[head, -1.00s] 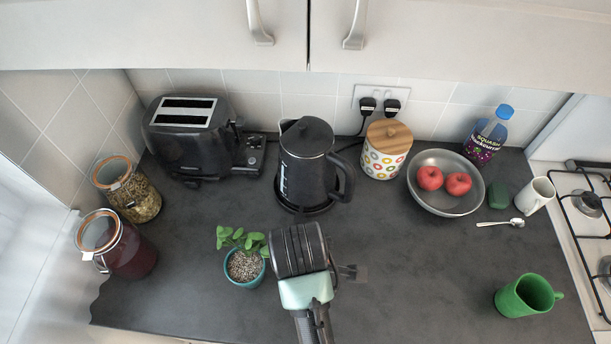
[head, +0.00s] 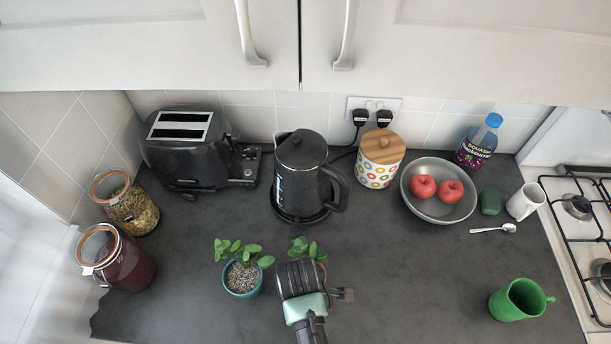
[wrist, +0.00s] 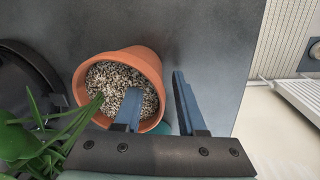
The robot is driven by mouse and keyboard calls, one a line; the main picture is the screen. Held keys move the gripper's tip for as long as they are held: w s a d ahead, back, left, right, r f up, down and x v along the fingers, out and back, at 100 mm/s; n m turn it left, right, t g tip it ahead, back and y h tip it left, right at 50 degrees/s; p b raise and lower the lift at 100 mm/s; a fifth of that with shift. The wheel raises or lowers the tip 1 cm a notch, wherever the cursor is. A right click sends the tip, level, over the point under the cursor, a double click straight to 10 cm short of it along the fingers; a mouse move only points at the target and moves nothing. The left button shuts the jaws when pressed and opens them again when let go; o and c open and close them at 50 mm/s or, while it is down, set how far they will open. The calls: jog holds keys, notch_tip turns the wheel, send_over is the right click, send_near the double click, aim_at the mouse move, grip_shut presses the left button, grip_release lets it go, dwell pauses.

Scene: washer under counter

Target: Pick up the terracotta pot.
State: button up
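The terracotta pot (wrist: 151,62) is orange-brown and filled with pale gravel. In the wrist view its open top faces me. In the head view my gripper and arm hide most of it; a sliver of its rim (head: 322,262) and some green leaves (head: 304,246) show behind. My gripper (wrist: 155,84) is open, with a clear gap between its blue-grey fingers. In the wrist view one finger overlaps the pot's gravel mouth and the other lies just right of the rim. I cannot tell whether either finger touches the pot.
A teal pot (head: 243,290) with a plant stands just left of my gripper. A black kettle (head: 300,180) stands behind. Glass jars (head: 128,265) are at the left. A metal bowl (head: 437,207) holds apples. A green mug (head: 515,300) is at the right; the counter before it is clear.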

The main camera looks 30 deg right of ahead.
grip_shut()
dwell(1.4)
